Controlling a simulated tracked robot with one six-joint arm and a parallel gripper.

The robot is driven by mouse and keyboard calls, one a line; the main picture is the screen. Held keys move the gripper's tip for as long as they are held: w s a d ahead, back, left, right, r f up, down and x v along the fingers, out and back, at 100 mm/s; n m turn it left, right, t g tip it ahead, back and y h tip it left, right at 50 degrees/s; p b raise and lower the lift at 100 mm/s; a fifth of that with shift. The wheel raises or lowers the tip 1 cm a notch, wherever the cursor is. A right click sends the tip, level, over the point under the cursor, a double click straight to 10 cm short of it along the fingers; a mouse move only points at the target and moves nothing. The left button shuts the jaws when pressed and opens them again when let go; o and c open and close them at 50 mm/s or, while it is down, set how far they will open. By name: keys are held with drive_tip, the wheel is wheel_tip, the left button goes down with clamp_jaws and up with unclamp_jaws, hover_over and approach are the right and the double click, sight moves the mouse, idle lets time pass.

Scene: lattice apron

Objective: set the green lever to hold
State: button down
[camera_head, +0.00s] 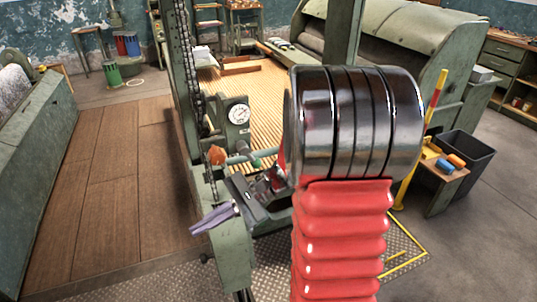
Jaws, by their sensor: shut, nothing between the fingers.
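A small green knob (257,163), which looks like the end of the green lever, shows beside the machine frame, below and right of the round gauge. Most of its lever and any position marks are hidden or too small to read. My gripper (246,192) appears as the dark jaws just below the knob, left of my chrome and red arm. It is shut and empty. I cannot tell whether it touches the lever. My arm hides what lies behind it to the right.
An orange knob (217,154) and a pale rod (240,158) are close to the gripper. A white gauge (238,114) stands above. A purple cloth (213,218) hangs on the frame. A dark bin (466,160) and small table (440,178) stand right. Wooden floor (110,200) is clear left.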

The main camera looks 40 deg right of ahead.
drive_tip(key=s+a+r+n+g+h, duration=0.1)
drive_tip(key=s+a+n+g+h, duration=0.2)
drive_tip(key=s+a+n+h, duration=0.35)
drive_tip(key=s+d+r+n+t+h, duration=0.3)
drive_tip(key=s+r+n+t+h, duration=0.1)
drive_tip(key=n, duration=0.5)
wheel_tip(320, 180, up, 2)
drive_tip(key=shift+d+r+t+h, duration=0.3)
drive_tip(key=shift+t+h, duration=0.2)
drive_tip(key=shift+h, duration=0.65)
drive_tip(key=shift+s+f, duration=0.1)
drive_tip(key=shift+s, duration=0.1)
